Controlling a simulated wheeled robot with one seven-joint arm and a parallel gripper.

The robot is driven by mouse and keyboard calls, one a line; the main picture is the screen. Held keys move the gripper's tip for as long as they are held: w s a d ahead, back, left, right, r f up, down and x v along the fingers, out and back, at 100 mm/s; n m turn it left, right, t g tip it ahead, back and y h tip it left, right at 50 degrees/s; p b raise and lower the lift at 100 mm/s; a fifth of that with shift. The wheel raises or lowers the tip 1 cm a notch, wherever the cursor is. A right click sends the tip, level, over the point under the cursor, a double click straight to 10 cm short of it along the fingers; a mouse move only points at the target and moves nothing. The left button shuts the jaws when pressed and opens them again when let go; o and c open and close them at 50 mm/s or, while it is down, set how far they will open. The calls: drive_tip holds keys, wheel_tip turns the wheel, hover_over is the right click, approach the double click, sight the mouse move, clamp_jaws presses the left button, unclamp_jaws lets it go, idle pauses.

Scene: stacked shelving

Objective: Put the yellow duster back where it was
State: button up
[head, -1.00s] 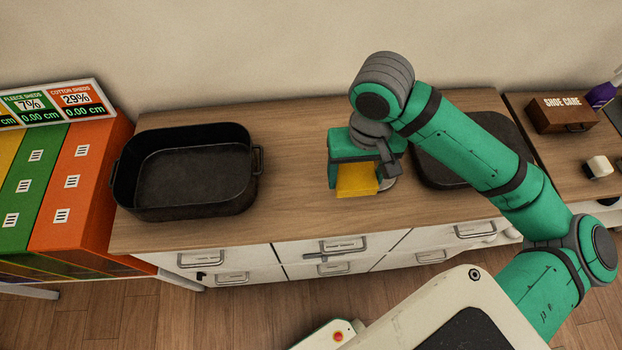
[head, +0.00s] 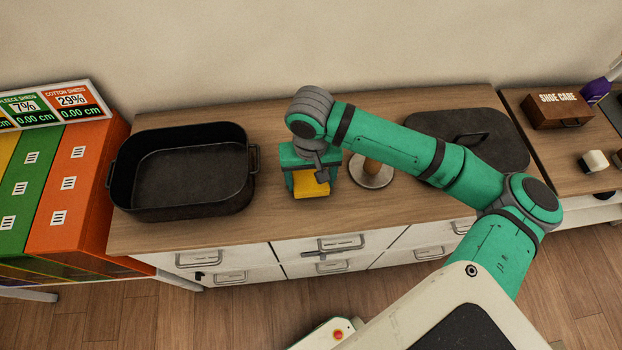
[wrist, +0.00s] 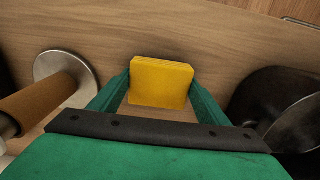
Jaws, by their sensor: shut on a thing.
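The yellow duster (head: 312,189) is a small yellow block over the wooden counter, between the black roasting pan and a metal disc with an upright wooden post. My gripper (head: 311,180) points down and is shut on it. In the wrist view the duster (wrist: 161,82) sits between the two green fingers of my gripper (wrist: 160,92), with wood grain beyond it. I cannot tell whether its underside touches the counter.
The deep black pan (head: 183,195) stands to the left, and the disc with the post (head: 372,173) is close on the right. A black lid (head: 490,135) lies further right. A shoe care box (head: 557,110) is at far right. The counter's front strip is clear.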

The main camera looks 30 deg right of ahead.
sight(311, 180)
drive_tip(key=shift+f, duration=0.35)
drive_tip(key=shift+f, duration=0.1)
drive_tip(key=o, duration=1)
wheel_tip(311, 180, up, 12)
idle(0.4)
